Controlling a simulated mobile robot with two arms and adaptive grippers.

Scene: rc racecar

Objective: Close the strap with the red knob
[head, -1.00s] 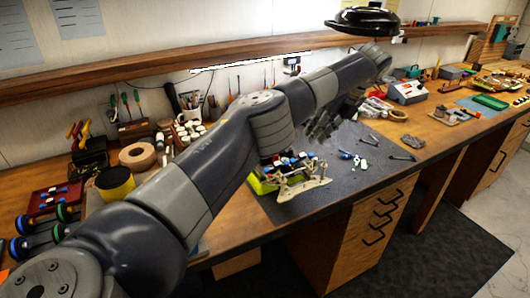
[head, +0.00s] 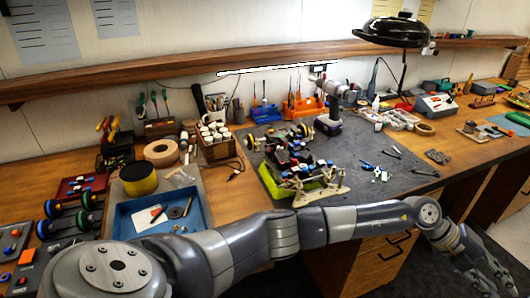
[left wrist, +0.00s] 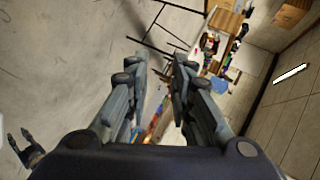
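My left arm crosses the bottom of the head view. My left gripper (head: 484,272) is at the lower right, off the bench front and well away from the car. In the left wrist view my left gripper (left wrist: 159,66) has its fingers apart with nothing between them. A dark gripper-like shape (left wrist: 25,147), perhaps my right gripper, shows at the left edge.
A blue tray (head: 118,222), a yellow-black roll (head: 138,179) and dumbbell-like parts (head: 70,225) lie left of the car. A drill (head: 328,115) stands behind it. Pliers (head: 374,171) lie on the mat to the right. A black lamp (head: 392,31) hangs above.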

